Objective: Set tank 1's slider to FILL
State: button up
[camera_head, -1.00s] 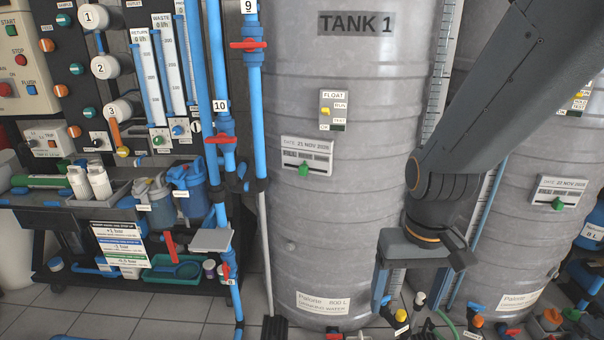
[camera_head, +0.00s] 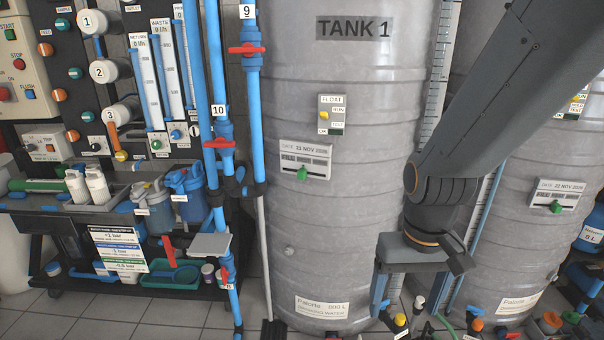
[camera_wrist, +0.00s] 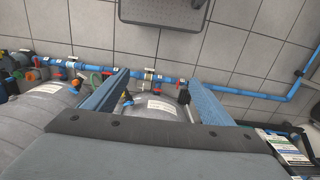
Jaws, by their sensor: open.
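Tank 1 (camera_head: 365,150) is a tall ribbed grey tank in the middle of the head view, with a TANK 1 label near its top. A small plate (camera_head: 307,154) with a date and a dark slot is on its front, and a green slider knob (camera_head: 303,174) hangs at about the slot's middle. No FILL wording is legible there. My gripper (camera_head: 414,298) is open and empty, pointing down in front of the tank's lower right, well below and right of the knob. In the wrist view my gripper (camera_wrist: 160,82) shows its two blue fingers wide apart, with nothing between them.
A FLOAT panel (camera_head: 331,114) with a yellow knob sits above the plate. Blue pipes (camera_head: 221,110) with red valve handles stand left of the tank. A second tank (camera_head: 530,230) with a similar green knob (camera_head: 556,207) is at right. The tiled floor (camera_head: 180,310) shows at lower left.

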dwell(0.4)
jog(key=shift+w+a, duration=0.2)
jog(key=shift+w, duration=0.2)
jog(key=c, duration=0.5)
jog(key=w+a+t+p, duration=0.1)
jog(key=w+a, duration=0.3)
jog(key=w, duration=0.5)
jog(key=w+a+t, duration=0.4)
jog(key=w, duration=0.4)
jog(key=w+a+t+p, duration=0.1)
jog(key=w+a, duration=0.3)
jog(key=w, duration=0.5)
jog(key=shift+w+a+r+m+t+y+p, duration=0.2)
jog(key=shift+w+m+t+y+p, duration=0.2)
jog(key=shift+t, duration=0.5)
jog(key=c, duration=0.5)
jog(key=m+t+h+p, duration=0.4)
jog(key=t+h, duration=0.4)
jog(key=t, duration=0.1)
send_near(300, 176)
jog(key=x, duration=0.9)
jog(key=shift+p, duration=0.4)
